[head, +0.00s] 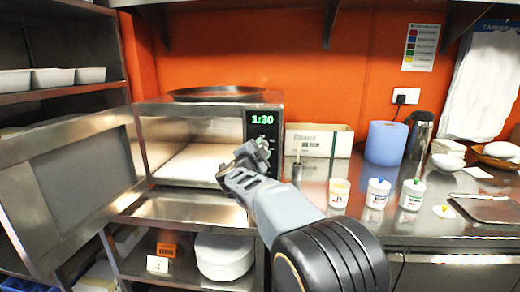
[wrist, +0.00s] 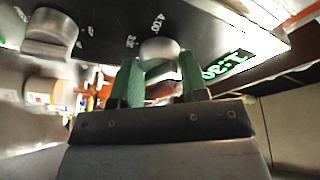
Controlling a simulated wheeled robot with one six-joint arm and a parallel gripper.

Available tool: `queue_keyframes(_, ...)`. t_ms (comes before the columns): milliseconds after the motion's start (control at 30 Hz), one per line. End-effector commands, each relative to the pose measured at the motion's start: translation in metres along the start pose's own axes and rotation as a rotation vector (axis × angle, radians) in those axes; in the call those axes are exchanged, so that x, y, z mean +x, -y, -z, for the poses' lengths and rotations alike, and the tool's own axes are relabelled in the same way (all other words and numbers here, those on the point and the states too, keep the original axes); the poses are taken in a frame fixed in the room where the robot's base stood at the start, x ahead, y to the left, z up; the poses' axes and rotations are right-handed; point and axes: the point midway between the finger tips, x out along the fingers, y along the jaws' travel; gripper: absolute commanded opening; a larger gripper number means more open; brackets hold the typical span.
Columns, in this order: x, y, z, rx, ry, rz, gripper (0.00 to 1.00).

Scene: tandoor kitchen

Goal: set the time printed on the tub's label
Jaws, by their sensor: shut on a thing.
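The microwave (head: 160,110) stands on a steel shelf with its door (head: 75,180) swung open to the left. Its green display (head: 262,120) reads 1:30, and the display also shows in the wrist view (wrist: 228,66). My gripper (head: 254,158) is at the control panel, shut on a round silver dial (wrist: 160,46). Printed time marks surround the dial. A second silver knob (wrist: 50,32) is to its left in the wrist view. Several small labelled tubs stand on the counter, including a yellowish one (head: 339,193) and a white one with a blue top (head: 378,193). Their print is too small to read.
A third white tub with a green top (head: 412,194) stands to the right. A blue paper roll (head: 386,143) and a carton (head: 318,142) are behind. A black pan (head: 217,94) lies on the microwave. The open door blocks the left side.

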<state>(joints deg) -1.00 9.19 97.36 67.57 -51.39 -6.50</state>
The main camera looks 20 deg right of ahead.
Motion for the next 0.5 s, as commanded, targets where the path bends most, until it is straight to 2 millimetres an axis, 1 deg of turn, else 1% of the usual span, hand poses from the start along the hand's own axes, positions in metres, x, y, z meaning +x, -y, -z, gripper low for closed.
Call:
queue_keyframes(33, 0.0003, 0.0026, 0.0013, 0.021, 0.001, -0.003, 0.17)
queue_keyframes(200, 0.0003, 0.0025, 0.0014, 0.083, 0.005, -0.022, 0.17)
queue_keyframes(500, 0.0003, 0.0023, 0.0015, 0.126, 0.007, -0.035, 0.17)
